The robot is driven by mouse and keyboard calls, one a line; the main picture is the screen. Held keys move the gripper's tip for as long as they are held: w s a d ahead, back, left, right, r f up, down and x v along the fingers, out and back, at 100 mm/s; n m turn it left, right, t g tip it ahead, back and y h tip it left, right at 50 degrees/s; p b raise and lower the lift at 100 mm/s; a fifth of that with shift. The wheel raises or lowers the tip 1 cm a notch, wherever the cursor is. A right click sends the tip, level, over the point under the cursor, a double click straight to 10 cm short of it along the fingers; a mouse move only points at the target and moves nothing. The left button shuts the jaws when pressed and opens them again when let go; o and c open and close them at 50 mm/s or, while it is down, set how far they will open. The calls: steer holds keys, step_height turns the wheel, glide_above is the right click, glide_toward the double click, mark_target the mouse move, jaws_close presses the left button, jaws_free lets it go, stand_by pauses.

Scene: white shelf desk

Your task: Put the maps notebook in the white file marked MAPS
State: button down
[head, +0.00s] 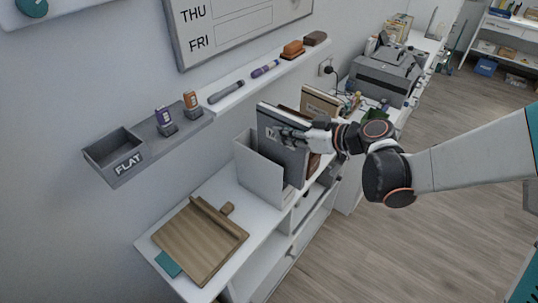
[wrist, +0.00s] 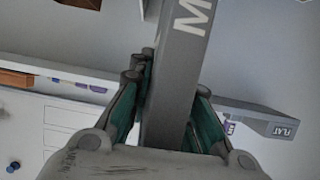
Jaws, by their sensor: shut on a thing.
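The grey notebook (head: 268,122) stands roughly upright at the white file, with pale page edges along its top. In the wrist view, the notebook (wrist: 180,75) runs up between my fingers and shows a white letter M, the rest cut off. My gripper (head: 306,138) is shut on the notebook from the right side; its teal-padded fingers (wrist: 172,120) flank it. The white file (head: 262,172) stands on the desk, open at the top. The notebook's lower part overlaps the file and is partly hidden, so I cannot tell how deep it sits. No MAPS mark shows on the file.
Brown and tan upright files (head: 318,104) stand close behind the notebook. A wooden clipboard (head: 200,240) lies at the desk's near end. A wall shelf (head: 205,122) with a FLAT bin (head: 128,165), stamps and markers runs along the left. A printer (head: 385,78) is farther back.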

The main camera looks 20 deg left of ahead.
mark_target(307, 159)
steer(key=a, duration=0.2)
steer(key=w+a, duration=0.1)
steer(key=w+a+b, duration=0.1)
steer(key=a, duration=0.1)
steer(key=shift+w+a+f, duration=0.15)
steer(key=shift+a+f, duration=0.15)
steer(key=shift+f, duration=0.1)
step_height(307, 159, down, 5)
steer(key=shift+d+f+b, duration=0.1)
steer(key=shift+f+b, duration=0.05)
steer(key=shift+b, duration=0.65)
step_height(307, 159, down, 5)
steer(key=shift+f+b, duration=0.1)
steer(key=shift+b, duration=0.75)
steer(key=shift+f, duration=0.2)
steer(key=shift+r, duration=0.1)
steer(key=c, duration=1.8)
jaws_free()
steer(key=p+v, duration=0.2)
steer(key=v, duration=0.9)
steer(key=shift+s+d+r, duration=0.15)
steer(key=shift+s+d, duration=0.05)
steer(key=shift+d, duration=0.1)
